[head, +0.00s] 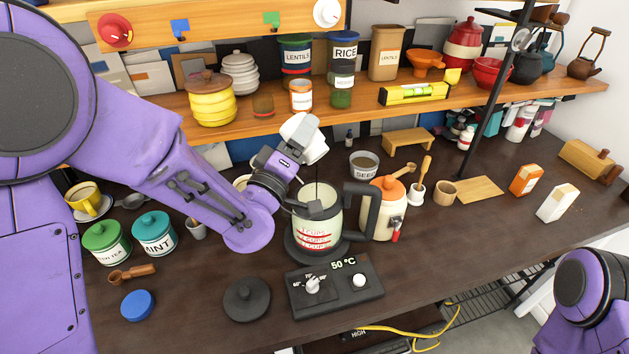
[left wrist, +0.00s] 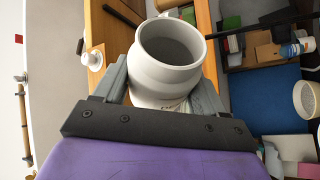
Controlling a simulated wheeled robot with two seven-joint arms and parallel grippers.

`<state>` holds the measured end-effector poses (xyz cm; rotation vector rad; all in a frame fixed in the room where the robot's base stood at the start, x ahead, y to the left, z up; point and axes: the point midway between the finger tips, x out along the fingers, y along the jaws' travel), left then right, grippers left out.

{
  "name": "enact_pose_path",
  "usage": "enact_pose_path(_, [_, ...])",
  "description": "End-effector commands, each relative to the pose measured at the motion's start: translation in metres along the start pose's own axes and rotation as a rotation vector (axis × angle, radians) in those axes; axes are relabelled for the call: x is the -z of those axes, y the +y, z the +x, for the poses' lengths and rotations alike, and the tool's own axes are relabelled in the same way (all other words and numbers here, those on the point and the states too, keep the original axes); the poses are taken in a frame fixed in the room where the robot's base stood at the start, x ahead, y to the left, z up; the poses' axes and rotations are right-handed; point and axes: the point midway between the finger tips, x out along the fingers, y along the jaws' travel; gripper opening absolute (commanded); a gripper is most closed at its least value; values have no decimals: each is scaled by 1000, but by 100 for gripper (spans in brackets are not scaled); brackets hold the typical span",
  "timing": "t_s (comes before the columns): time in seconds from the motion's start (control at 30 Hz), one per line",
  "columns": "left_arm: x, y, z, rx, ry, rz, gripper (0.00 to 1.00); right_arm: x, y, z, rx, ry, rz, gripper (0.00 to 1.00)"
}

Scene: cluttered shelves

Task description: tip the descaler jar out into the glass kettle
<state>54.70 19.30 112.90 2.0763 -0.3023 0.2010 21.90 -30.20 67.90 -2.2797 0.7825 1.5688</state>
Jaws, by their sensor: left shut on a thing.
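My left gripper (head: 286,156) is shut on the white descaler jar (head: 304,138), which it holds tilted above the glass kettle (head: 318,228). The left wrist view shows the jar (left wrist: 166,72) between both fingers, its round mouth open and its inside plain grey; I cannot make out contents. The kettle has red cup marks and a black handle on its right, stands on a dark round base, and its top is open. A thin dark line shows at its mouth; I cannot tell what it is. My right gripper is not in view.
A black lid (head: 247,299) and a control box (head: 335,287) reading 50 °C lie in front of the kettle. A cream jar with orange lid (head: 387,207) stands close right. Green and teal canisters (head: 154,233) and a blue lid (head: 137,305) are left. A loaded shelf (head: 390,107) runs behind.

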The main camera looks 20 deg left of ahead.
Motion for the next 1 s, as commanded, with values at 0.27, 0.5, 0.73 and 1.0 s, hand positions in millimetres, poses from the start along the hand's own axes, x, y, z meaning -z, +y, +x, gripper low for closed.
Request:
enact_pose_path(0.27, [-1,1,0,-13,-1,29,32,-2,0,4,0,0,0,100])
enact_pose_path(0.5, [-2,2,0,-22,-3,52,32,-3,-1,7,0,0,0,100])
enact_pose_path(0.73, [-2,4,-1,-32,-4,76,32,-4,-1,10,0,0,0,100])
enact_pose_path(1.0, [-3,5,-1,-44,-6,103,32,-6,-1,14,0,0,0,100])
